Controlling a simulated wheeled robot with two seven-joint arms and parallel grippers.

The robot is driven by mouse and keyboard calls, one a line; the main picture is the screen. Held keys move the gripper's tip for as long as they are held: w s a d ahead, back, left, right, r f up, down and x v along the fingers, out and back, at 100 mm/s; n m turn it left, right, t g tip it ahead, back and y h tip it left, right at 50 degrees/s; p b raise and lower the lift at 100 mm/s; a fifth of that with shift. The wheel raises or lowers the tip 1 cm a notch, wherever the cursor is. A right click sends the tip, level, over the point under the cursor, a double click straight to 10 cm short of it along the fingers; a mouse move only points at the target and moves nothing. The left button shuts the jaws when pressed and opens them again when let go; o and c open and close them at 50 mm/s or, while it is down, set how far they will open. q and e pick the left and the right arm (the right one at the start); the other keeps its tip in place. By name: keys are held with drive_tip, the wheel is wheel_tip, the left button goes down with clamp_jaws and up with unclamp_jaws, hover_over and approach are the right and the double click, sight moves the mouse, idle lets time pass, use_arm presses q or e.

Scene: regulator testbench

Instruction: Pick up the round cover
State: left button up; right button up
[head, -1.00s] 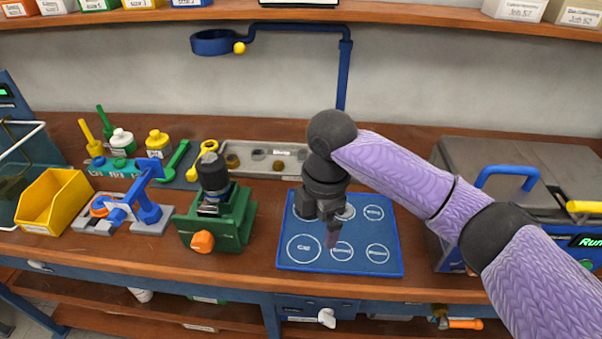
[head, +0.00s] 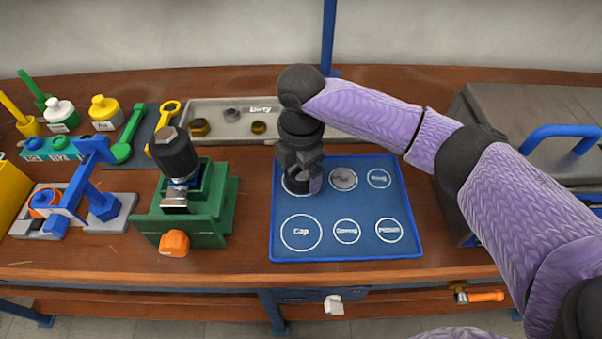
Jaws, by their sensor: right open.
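A dark round cover (head: 173,152) with a hexagonal top stands upright on a silvery metal body (head: 176,196). That body is held in the green vise (head: 212,212) left of the blue mat. My right gripper (head: 304,186) points down over the upper left circle of the mat, to the right of the vise and apart from the cover. It is open, and I see nothing held in it. It partly hides that circle. My left gripper is out of view.
The blue mat (head: 270,255) has labelled white circles that look empty. Behind it lies a grey tray (head: 205,105) with several small parts. A blue-armed fixture (head: 85,180) stands left of the vise. A grey box with a blue handle (head: 560,133) stands at the right.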

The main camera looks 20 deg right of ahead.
drive_tip(key=shift+f, duration=0.2)
drive_tip(key=c, duration=0.9)
